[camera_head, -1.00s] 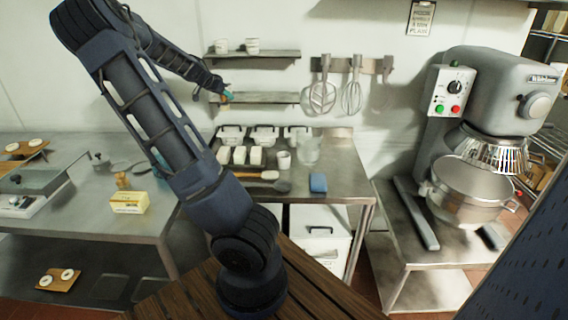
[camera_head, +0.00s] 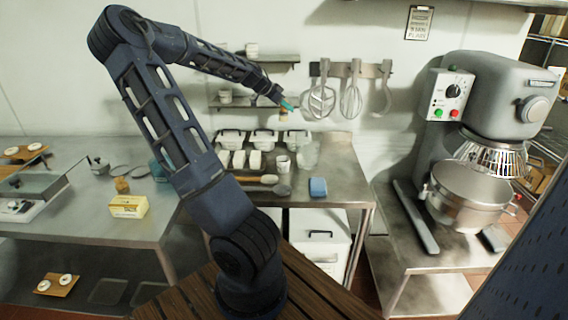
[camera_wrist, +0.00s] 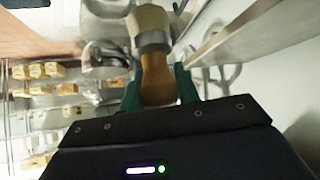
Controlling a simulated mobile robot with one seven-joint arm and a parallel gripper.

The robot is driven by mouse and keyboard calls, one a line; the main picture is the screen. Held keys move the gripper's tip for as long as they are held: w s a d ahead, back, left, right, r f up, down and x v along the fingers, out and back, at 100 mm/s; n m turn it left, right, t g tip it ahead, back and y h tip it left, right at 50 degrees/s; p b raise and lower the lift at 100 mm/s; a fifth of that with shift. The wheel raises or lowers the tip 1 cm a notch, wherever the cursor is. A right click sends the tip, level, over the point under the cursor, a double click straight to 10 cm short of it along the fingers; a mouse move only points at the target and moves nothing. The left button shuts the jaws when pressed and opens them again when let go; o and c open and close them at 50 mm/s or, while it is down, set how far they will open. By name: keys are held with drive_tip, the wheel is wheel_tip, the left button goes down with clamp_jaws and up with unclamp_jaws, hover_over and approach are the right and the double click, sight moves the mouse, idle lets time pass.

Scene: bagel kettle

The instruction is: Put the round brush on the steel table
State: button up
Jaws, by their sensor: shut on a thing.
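My gripper (camera_wrist: 158,88) is shut on the round brush (camera_wrist: 153,42). The brush has a brown wooden handle, a metal ferrule and a cream head that points away from my gripper. In the head view my gripper (camera_head: 287,104) is raised in front of the wall, with the small brush (camera_head: 283,117) below its tips. A steel table (camera_head: 343,183) with tubs and tools on it stands at the back centre, below my gripper. Another steel-topped table (camera_head: 85,222) stands at the left. I cannot tell which one the task means.
White tubs (camera_head: 265,139), a cup (camera_head: 283,163), a dark-ended spoon (camera_head: 281,190) and a blue block (camera_head: 317,187) occupy the centre table. Its right side has bare room. Wall shelves (camera_head: 228,101) and hanging whisks (camera_head: 351,98) are near my gripper. A large mixer (camera_head: 490,110) stands right.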

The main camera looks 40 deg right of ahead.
wheel_tip(320, 180, down, 20)
drive_tip(key=shift+r, duration=0.15)
idle(0.5)
drive_tip(key=o, duration=0.8)
